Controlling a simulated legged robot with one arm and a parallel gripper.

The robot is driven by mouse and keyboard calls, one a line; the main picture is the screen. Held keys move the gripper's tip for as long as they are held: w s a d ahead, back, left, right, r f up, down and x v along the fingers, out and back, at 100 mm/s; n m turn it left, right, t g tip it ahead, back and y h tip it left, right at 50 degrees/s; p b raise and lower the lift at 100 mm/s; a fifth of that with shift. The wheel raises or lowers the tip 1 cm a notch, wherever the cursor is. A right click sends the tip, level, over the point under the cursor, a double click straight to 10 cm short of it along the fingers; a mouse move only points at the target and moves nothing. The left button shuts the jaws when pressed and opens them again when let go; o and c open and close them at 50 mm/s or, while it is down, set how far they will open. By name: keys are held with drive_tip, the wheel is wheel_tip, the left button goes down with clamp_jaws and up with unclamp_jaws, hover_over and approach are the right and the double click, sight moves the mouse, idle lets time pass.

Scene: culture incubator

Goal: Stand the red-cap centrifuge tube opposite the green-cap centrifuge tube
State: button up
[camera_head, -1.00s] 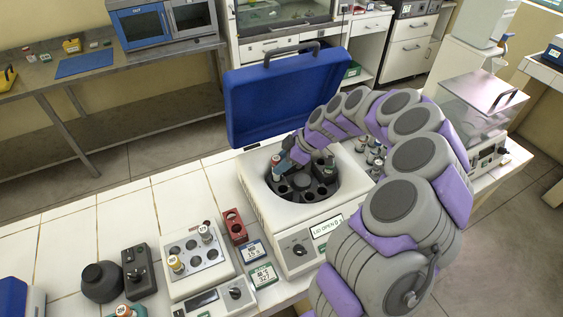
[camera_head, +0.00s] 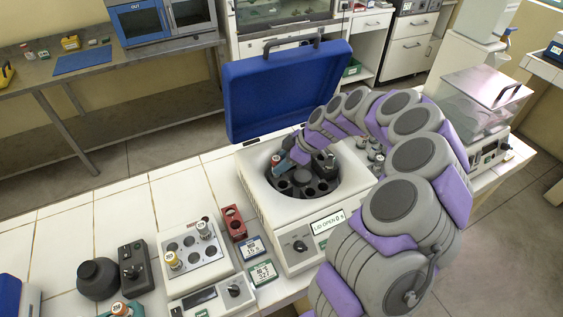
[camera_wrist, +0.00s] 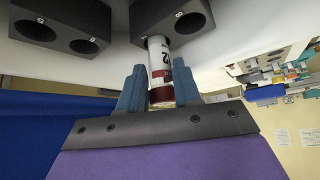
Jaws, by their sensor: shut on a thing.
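The open centrifuge (camera_head: 262,195) has its blue lid (camera_head: 285,92) raised and a dark rotor (camera_head: 301,178) inside. The red-cap tube (camera_head: 276,163) is upright at the rotor's left side. In the wrist view, my gripper (camera_wrist: 160,95) is shut on the tube (camera_wrist: 160,62) near its dark red cap. The tube's far end meets a dark block with numbered holes; how deep it sits is hidden. In the head view, my gripper (camera_head: 290,157) is partly hidden by the arm. A dark shape with a faint greenish top (camera_head: 330,163) at the rotor's right may be the green-cap tube.
More tubes (camera_head: 376,152) stand behind my arm.

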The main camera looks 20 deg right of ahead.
drive_tip(key=shift+f+b, duration=0.9)
drive_tip(key=shift+f, duration=0.25)
drive_tip(key=o, duration=1.1)
drive_tip(key=shift+o, duration=0.5)
drive_tip(key=shift+o, duration=1.1)
drive_tip(key=shift+r, duration=0.15)
drive_tip(key=shift+r+p, duration=0.4)
drive_tip(key=shift+r, duration=3.3)
